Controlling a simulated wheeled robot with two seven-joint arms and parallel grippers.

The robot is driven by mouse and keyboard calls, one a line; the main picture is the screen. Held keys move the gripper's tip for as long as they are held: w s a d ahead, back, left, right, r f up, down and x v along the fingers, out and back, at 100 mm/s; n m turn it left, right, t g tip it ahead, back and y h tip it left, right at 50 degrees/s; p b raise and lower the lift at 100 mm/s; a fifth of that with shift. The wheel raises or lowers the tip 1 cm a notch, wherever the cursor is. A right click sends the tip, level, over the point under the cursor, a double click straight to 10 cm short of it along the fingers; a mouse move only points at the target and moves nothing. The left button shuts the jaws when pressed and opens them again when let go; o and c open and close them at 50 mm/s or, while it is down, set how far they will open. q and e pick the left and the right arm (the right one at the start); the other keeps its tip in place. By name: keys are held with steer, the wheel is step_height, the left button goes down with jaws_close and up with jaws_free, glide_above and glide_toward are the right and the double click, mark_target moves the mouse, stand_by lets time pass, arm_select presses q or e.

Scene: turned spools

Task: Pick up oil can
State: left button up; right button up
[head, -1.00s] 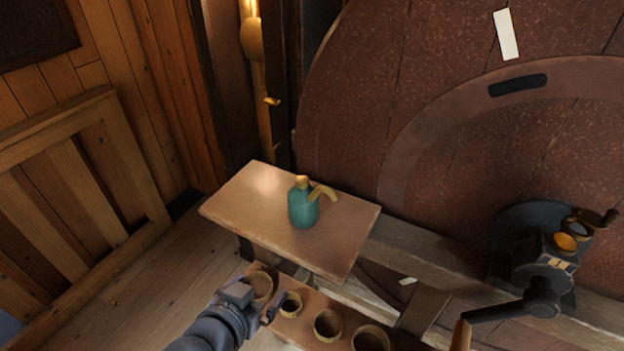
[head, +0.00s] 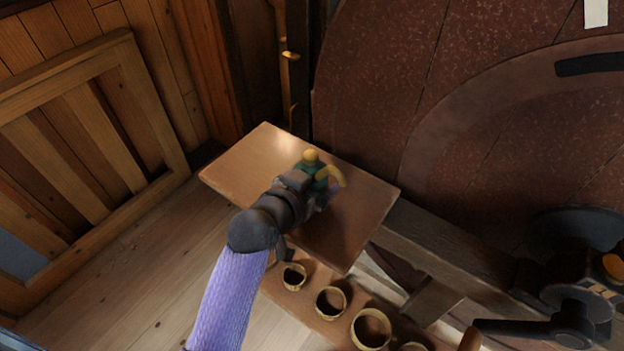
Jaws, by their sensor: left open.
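The oil can (head: 312,158) is teal with a yellow cap and a curved yellow spout. It stands upright on a small wooden table (head: 245,170). My left gripper (head: 318,182) is over the table at the can's near side, with its jaws open. The gripper and wrist hide most of the can's body. I cannot tell whether the fingers touch it. My right gripper is not in the view.
A lower shelf with several round holes or rings (head: 331,303) lies in front of the table. A large brown wheel (head: 460,110) rises behind it. A dark metal device (head: 570,310) stands at the right. A wooden railing (head: 75,170) is at the left.

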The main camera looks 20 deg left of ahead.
arm_select(q)
steer(key=c, duration=1)
